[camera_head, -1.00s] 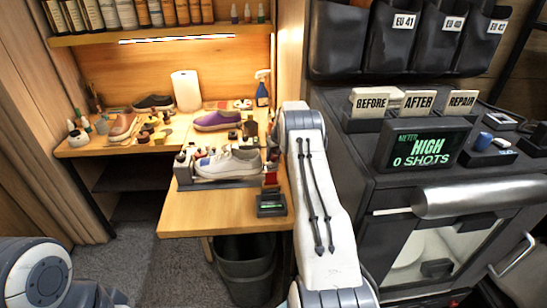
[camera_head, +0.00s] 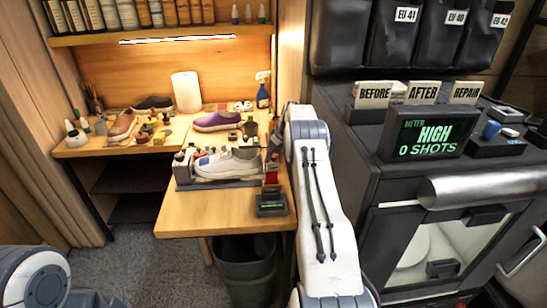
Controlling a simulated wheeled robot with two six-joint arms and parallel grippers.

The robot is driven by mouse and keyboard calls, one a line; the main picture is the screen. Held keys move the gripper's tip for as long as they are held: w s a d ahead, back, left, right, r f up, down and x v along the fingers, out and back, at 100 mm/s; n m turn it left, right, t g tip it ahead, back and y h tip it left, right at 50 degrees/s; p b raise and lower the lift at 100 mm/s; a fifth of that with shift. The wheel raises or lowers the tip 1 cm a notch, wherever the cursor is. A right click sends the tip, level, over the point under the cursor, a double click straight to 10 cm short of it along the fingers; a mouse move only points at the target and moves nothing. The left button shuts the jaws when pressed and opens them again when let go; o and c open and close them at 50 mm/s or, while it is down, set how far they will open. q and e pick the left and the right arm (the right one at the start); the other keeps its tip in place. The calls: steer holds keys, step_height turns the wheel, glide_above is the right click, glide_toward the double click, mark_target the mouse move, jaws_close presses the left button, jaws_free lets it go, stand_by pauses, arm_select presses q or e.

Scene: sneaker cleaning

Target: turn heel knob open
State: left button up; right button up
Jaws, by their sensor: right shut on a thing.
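The white sneaker (camera_head: 228,163) with a blue patch lies on its side-to-side length in a low grey fixture (camera_head: 222,183) on the wooden bench. My right arm reaches up from the bottom, and my right gripper (camera_head: 272,156) is at the right end of the fixture, beside the shoe. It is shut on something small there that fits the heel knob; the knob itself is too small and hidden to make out. Of my left arm only a link shows at the bottom left; its gripper is out of view.
A small black device with a green display (camera_head: 271,204) stands at the bench's front right. A purple shoe (camera_head: 217,121), brown shoe (camera_head: 122,126) and blue spray bottle (camera_head: 262,91) stand behind. A dark bin (camera_head: 246,262) is below. A cabinet with a meter (camera_head: 427,135) stands right.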

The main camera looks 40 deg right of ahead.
steer(key=o, duration=0.9)
steer(key=shift+w+a+r, duration=0.1)
steer(key=shift+a+r, duration=0.05)
steer(key=shift+r, duration=0.05)
steer(key=shift+d+f, duration=0.1)
steer(key=shift+d, duration=0.1)
steer(key=shift+d+m+h, duration=0.2)
steer(key=shift+m+h, duration=0.1)
steer(key=shift+m, duration=0.5)
steer(key=shift+a+m, duration=0.15)
steer(key=shift+m, duration=0.45)
steer(key=shift+f+m+h+p, duration=0.1)
steer(key=shift+m+h+p, duration=0.75)
steer(key=shift+m, duration=1.05)
steer(key=shift+m+g+h, duration=0.5)
steer(key=shift+m+h, duration=0.05)
steer(key=shift+m, duration=0.85)
